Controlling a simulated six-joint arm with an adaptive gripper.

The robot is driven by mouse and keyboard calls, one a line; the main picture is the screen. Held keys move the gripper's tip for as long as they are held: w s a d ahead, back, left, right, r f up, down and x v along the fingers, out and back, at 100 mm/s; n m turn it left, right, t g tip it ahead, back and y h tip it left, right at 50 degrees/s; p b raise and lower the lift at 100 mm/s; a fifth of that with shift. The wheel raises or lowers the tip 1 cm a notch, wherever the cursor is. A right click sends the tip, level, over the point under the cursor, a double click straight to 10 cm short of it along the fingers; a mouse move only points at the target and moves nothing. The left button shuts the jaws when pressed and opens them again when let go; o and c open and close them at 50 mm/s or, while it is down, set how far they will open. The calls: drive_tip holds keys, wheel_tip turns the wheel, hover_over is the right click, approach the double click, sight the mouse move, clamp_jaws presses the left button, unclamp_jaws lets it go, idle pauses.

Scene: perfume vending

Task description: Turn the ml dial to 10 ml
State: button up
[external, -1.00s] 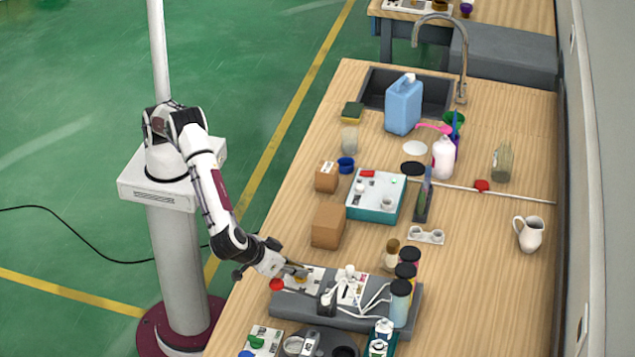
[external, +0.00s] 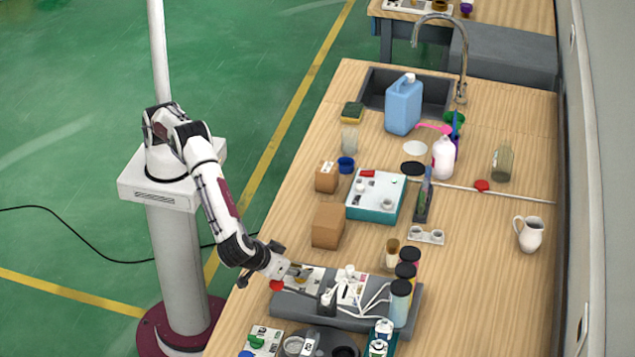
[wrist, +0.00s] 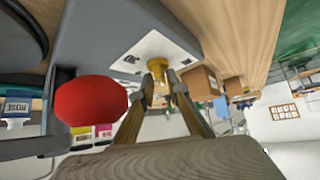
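The ml dial is a gold-yellow knob (wrist: 157,64) on the white panel (wrist: 139,49) of the grey dispenser (external: 352,318). In the wrist view the knob sits at the tips of my gripper (wrist: 160,78), with one finger on each side. The fingers are apart by about the knob's width. I cannot tell if both touch it. In the external view my gripper (external: 297,270) reaches the dispenser's panel from the left. The dial's marks and pointer setting are too small or hidden to read.
A red round button (wrist: 90,103) stands close left of my fingers in the wrist view, also at the dispenser's near-left corner (external: 277,285). A brown box (external: 328,225) stands behind the panel. The right tabletop is mostly clear.

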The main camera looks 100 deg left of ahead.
drive_tip(key=shift+o, duration=0.2)
drive_tip(key=shift+d+r, duration=0.1)
drive_tip(key=v, duration=1.1)
drive_tip(key=shift+s+d+r, duration=0.2)
idle(0.5)
idle(0.6)
